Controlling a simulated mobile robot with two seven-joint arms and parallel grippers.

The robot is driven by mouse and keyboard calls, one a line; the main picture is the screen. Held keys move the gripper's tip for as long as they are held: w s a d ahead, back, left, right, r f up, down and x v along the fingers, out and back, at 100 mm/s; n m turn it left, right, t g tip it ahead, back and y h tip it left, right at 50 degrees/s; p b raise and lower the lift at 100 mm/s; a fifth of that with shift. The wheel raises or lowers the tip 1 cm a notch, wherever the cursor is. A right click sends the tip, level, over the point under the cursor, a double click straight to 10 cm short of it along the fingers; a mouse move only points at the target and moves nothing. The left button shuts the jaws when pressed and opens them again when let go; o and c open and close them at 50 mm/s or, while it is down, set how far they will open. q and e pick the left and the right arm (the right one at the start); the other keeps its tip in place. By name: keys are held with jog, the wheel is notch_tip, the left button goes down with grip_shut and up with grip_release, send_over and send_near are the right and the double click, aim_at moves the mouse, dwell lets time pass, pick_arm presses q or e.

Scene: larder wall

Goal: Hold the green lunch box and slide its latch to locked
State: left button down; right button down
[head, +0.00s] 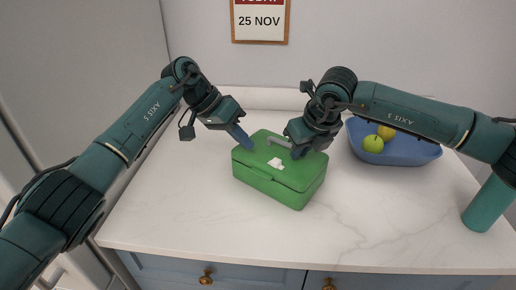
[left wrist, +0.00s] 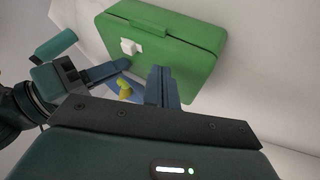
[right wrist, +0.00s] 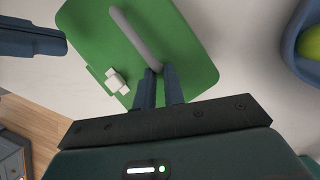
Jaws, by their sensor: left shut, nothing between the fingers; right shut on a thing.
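The green lunch box (head: 258,181) stands closed on the white counter, with a grey handle (right wrist: 128,32) on its lid. A white latch (head: 276,164) sits on the lid; it also shows in the left wrist view (left wrist: 131,47) and the right wrist view (right wrist: 117,82). I cannot tell whether it is locked. My right gripper (head: 297,153) is shut on one end of the handle (head: 279,141). My left gripper (head: 245,146) is shut and empty at the box's left back edge, apart from the latch. Whether its tips touch the box is unclear.
A blue bowl (head: 400,153) with a green apple (head: 373,144) and a yellow fruit stands right of the box, behind my right arm. The counter's front (head: 300,240) is clear. A wall calendar (head: 260,20) hangs behind.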

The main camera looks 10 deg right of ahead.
jog(key=shift+r, duration=0.1)
pick_arm(q)
jog(key=v, duration=0.7)
jog(key=shift+a+r, duration=0.25)
jog(key=shift+r, duration=0.1)
pick_arm(e)
jog(key=c, duration=1.4)
grip_release()
